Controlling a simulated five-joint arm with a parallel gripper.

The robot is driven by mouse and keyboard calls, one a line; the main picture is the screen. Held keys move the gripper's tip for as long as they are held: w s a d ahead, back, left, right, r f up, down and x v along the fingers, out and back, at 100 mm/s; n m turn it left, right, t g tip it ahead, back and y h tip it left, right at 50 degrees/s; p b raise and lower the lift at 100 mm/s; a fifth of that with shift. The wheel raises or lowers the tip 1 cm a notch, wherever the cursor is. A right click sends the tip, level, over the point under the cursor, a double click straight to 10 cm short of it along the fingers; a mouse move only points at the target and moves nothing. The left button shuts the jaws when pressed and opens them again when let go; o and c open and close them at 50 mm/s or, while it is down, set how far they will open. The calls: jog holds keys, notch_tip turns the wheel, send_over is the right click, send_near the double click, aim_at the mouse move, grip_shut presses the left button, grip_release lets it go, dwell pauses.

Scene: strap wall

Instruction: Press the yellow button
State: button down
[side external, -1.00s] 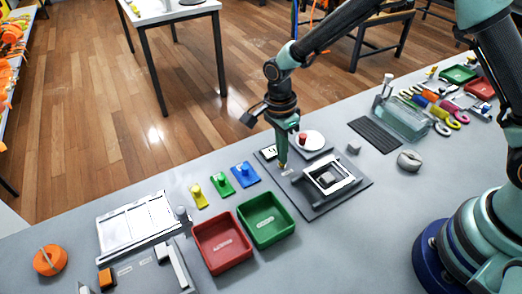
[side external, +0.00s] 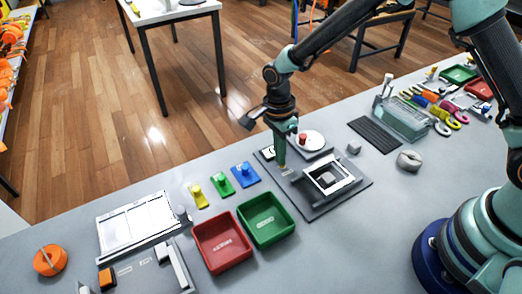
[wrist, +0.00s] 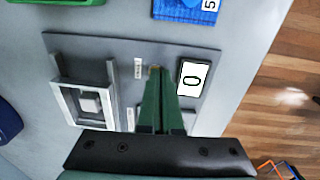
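The yellow plate with a round knob (side external: 198,197) lies at the left end of a row of three coloured knob plates in the side view. My gripper (side external: 281,164) points down over the dark panel (side external: 318,206), well to the right of that plate. In the wrist view its green fingers meet at the tips (wrist: 155,69), at a small brownish spot beside a white label on the panel (wrist: 210,62). The fingers look shut, with no held object visible. They hide whatever lies directly under them. I cannot tell whether the tips touch the panel.
Green (side external: 222,186) and blue (side external: 246,175) knob plates stand between the yellow one and the panel. Red (side external: 222,244) and green (side external: 266,220) trays lie in front.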

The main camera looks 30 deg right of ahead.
notch_tip(320, 180, up, 13)
jog(key=w, duration=0.1)
jog(key=shift+w+r, duration=0.2)
jog(key=shift+w, duration=0.05)
jog(key=shift+d, duration=0.1)
dwell(0.3)
jog(key=s+d+r+n+t, duration=0.6)
jog(key=s+d+r+n, duration=0.4)
jog(key=n, duration=0.8)
jog(key=shift+s+d+r+t, duration=0.15)
jog(key=shift+s+d+t, duration=0.15)
jog(key=shift+s+d, duration=1.85)
jog(key=shift+w+d, duration=0.25)
jog(key=shift+w, duration=0.05)
